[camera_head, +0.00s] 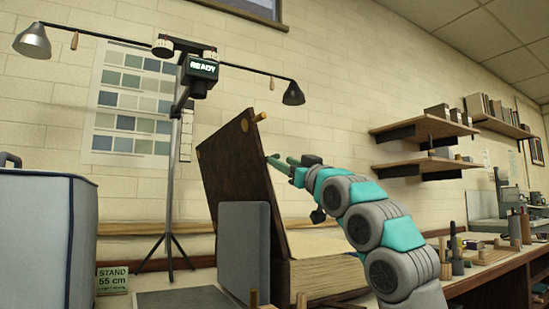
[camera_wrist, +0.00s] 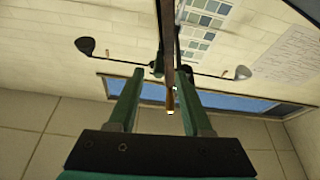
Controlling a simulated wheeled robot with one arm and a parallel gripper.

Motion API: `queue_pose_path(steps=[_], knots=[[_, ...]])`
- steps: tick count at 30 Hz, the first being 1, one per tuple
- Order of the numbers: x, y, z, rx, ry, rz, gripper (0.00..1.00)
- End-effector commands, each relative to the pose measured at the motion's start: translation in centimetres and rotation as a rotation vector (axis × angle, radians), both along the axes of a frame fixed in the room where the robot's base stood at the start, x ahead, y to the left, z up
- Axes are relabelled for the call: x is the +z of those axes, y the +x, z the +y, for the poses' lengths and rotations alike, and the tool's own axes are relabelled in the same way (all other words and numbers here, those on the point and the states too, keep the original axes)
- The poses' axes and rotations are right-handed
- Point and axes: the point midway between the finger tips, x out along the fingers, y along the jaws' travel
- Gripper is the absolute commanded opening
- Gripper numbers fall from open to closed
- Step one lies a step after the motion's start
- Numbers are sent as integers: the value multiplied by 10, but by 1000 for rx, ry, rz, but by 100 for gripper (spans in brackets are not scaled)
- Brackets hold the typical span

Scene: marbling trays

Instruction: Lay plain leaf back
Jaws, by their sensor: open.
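A large book lies open on the bench, its dark brown cover (camera_head: 236,175) standing steeply raised and leaning left. Its thick cream page block (camera_head: 325,277) lies on the right, with a plain cream leaf (camera_head: 318,243) on top. My gripper (camera_head: 277,162) is open at the cover's right edge, its green fingers pointing left. In the wrist view the open gripper (camera_wrist: 158,75) has the thin edge of the cover (camera_wrist: 167,45) showing between its fingers. I cannot tell whether either finger touches it. Part of the page block is hidden behind my arm.
A grey upright panel (camera_head: 245,247) stands before the cover. A lamp stand (camera_head: 170,190) with a box reading "READY" (camera_head: 200,70) rises behind. A grey-blue case (camera_head: 45,240) is at left. Small tools (camera_head: 457,250) crowd the bench at right. Wall shelves (camera_head: 425,130) hang beyond.

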Motion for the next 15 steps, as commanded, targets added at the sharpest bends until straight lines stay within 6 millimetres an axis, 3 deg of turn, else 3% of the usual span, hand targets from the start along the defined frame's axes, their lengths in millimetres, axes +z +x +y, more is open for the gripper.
queue_pose_path(steps=[15], knots=[[19, 38, 27, -2, 0, 5, 50]])
